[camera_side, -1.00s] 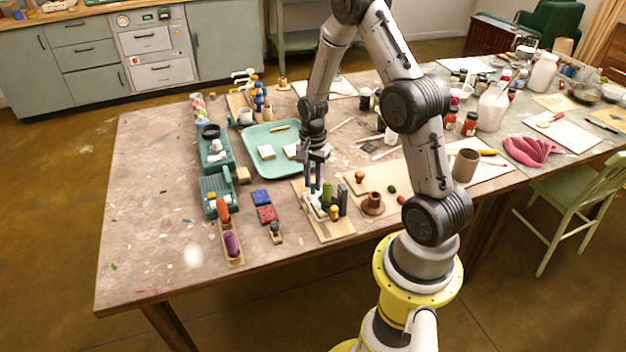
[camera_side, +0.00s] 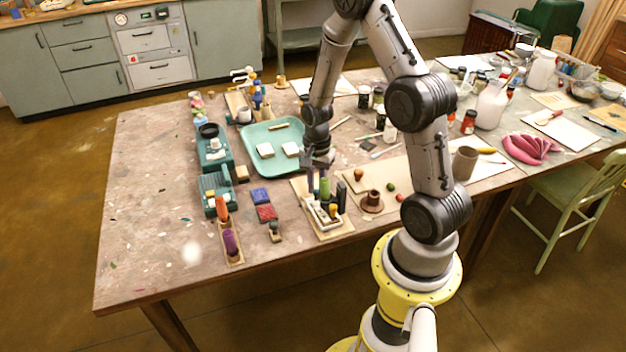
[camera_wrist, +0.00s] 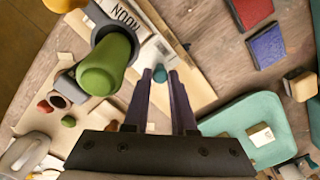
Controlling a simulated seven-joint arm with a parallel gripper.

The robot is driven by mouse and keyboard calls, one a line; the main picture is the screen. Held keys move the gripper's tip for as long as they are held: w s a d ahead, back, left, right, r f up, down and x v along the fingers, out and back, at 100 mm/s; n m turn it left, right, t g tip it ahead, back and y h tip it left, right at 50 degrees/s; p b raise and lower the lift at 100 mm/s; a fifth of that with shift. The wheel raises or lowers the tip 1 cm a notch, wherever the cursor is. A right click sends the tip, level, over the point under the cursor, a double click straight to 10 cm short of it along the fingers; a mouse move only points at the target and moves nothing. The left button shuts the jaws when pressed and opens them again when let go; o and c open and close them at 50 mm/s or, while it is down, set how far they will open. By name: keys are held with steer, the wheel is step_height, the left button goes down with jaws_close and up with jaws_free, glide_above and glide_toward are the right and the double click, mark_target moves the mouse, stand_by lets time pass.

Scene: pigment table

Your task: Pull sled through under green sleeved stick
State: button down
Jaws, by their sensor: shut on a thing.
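The green sleeved stick (camera_side: 325,188) stands upright on a small wooden board (camera_side: 340,231); its rounded green top (camera_wrist: 105,65) is left of my fingers in the wrist view. A pale sled-like piece (camera_side: 322,214) lies low on the board near the stick's foot, partly hidden. In the wrist view, a pale strip with dark lettering (camera_wrist: 125,14) shows beyond the green top. My gripper (camera_wrist: 160,76) points down and is shut on a small teal knob (camera_wrist: 160,72) between its fingertips. In the side view my gripper (camera_side: 316,190) is just behind and left of the green stick.
A dark post (camera_side: 341,197) and a yellow-topped peg (camera_side: 333,211) stand close to the stick. The green tray (camera_side: 262,134) lies behind. Blue (camera_side: 260,196) and red (camera_side: 266,213) blocks lie to the left. A brown cup-like piece (camera_side: 373,200) stands to the right. The table's left front is clear.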

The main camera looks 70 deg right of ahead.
mark_target(317, 202)
steer(key=shift+s+a, duration=0.3)
steer(key=c, duration=0.7)
jaws_free()
steer(key=shift+c, duration=0.2)
step_height(317, 202, up, 14)
steer(key=shift+a, duration=0.1)
